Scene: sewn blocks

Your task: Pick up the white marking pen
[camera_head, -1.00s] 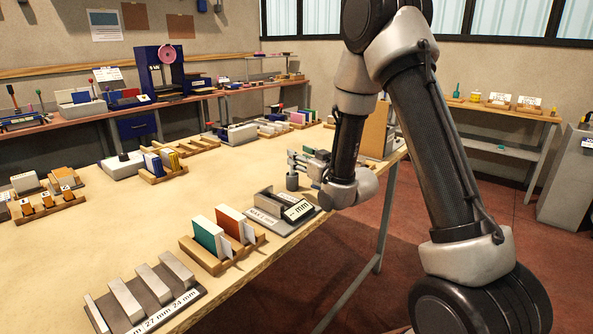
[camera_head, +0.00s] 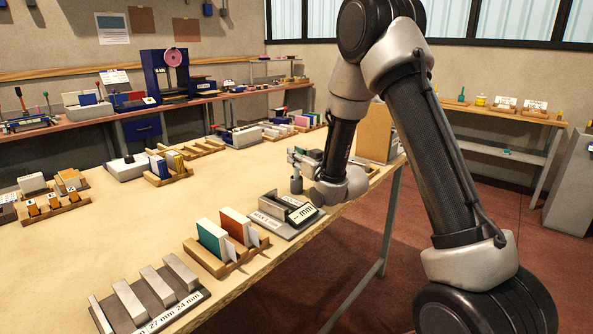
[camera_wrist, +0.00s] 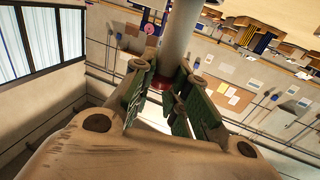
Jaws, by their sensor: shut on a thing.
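My gripper (camera_wrist: 160,93) shows large in the wrist view, its green-padded fingers shut on a pale grey-white cylinder with a red band near the fingers. This looks like the white marking pen (camera_wrist: 182,32); its far end runs out of the top of the picture. In the head view my gripper (camera_head: 302,160) is small, over the right part of the workbench, behind the gauge stand with the "mm" label. A short grey cylinder (camera_head: 296,184) shows just below the fingers there; I cannot tell whether it is the pen.
The gauge stand (camera_head: 301,215) is close in front of my gripper. A wooden rack (camera_head: 228,262) holds green and orange cards. A rack of grey blocks (camera_head: 158,298) stands at the near edge. The workbench (camera_head: 120,230) is clear at the middle left.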

